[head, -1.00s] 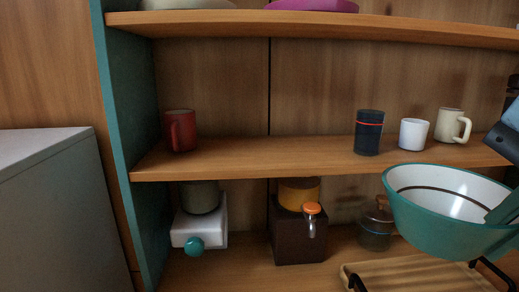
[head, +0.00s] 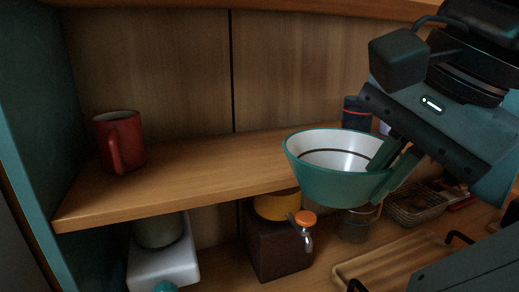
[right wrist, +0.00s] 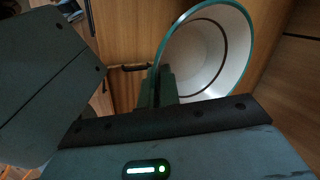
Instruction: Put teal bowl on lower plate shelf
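The teal bowl (head: 335,187), teal outside and white inside with a dark ring, is upright in the head view. My right gripper (head: 388,172) is shut on its right rim and holds it in front of the middle shelf's front edge. The bowl also shows in the right wrist view (right wrist: 243,38), at the fingers (right wrist: 160,88). The middle shelf (head: 200,172) is wooden and spans the cabinet. Part of a higher shelf (head: 290,8) shows at the top. I cannot tell which of these is the lower plate shelf. My left gripper is not in view.
A red mug (head: 119,142) stands at the shelf's left. A dark canister (head: 356,113) stands behind the bowl. Below are a white grinder (head: 163,264), a brown dispenser (head: 278,246) and a wooden tray (head: 395,262). The shelf between mug and bowl is clear.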

